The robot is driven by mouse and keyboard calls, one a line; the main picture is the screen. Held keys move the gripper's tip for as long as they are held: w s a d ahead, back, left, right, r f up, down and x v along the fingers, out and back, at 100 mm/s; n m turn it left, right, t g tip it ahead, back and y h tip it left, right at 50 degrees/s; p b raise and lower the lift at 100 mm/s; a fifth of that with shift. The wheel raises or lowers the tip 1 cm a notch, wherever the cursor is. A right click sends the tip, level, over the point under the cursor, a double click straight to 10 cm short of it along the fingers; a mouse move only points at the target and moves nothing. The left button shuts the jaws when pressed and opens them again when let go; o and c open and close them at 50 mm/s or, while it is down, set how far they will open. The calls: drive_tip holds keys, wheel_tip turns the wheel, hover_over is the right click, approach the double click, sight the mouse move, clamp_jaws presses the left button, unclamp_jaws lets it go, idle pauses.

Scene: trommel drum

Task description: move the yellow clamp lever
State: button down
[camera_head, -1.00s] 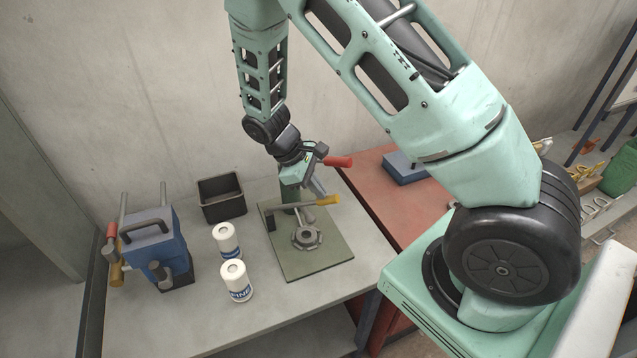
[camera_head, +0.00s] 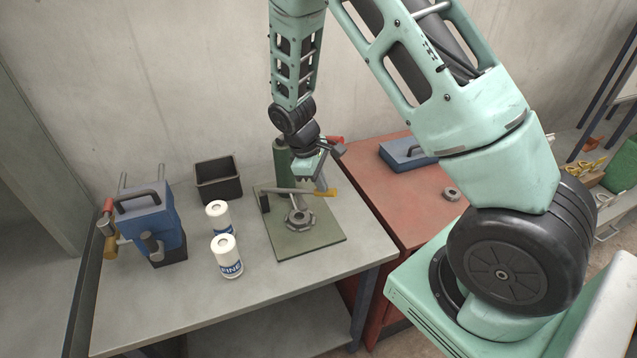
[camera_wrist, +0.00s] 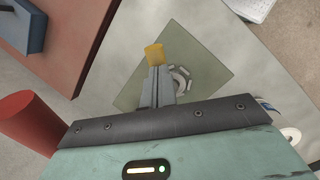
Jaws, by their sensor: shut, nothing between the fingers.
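A grey toothed clamp knob (camera_head: 299,219) stands below the bar on the plate. My gripper (camera_head: 322,187) is shut and empty, its fingers pointing down at the yellow end. In the wrist view, the yellow end (camera_wrist: 154,53) shows just past my fingertips (camera_wrist: 156,68). They look touching or very close; I cannot tell which. The fingers hide part of the plate and clamp there.
Two white canisters (camera_head: 227,256) (camera_head: 218,215), a black bin (camera_head: 218,180) and a blue tool case (camera_head: 150,225) stand left. The red bench (camera_head: 375,195) adjoins right. The table front is clear.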

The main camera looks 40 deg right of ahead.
sight(327, 194)
drive_tip(key=f+b, duration=0.1)
drive_tip(key=f+t+b, duration=0.1)
drive_tip(key=s+f+y, duration=0.1)
drive_tip(key=shift+d+f+t+b, duration=0.3)
drive_tip(key=shift+d+f+b, duration=0.05)
drive_tip(key=shift+d+b, duration=0.05)
drive_tip(key=shift+s+d+f+b, duration=0.1)
drive_tip(key=shift+s+f+b, duration=0.1)
drive_tip(key=shift+f+b, duration=0.45)
drive_tip(key=shift+s+f, duration=0.1)
drive_tip(key=shift+f, duration=0.1)
drive_tip(key=shift+s+f, duration=0.15)
drive_tip(key=shift+r+p, duration=0.45)
drive_tip(key=shift+r, duration=0.05)
drive_tip(key=r+p, duration=0.2)
drive_tip(key=r, duration=0.1)
drive_tip(key=r+p, duration=0.1)
drive_tip(key=shift+a+r, duration=0.25)
wheel_tip(327, 194, up, 9)
drive_tip(key=a+b, duration=0.1)
drive_tip(key=b, duration=0.2)
drive_tip(key=shift+s, duration=0.25)
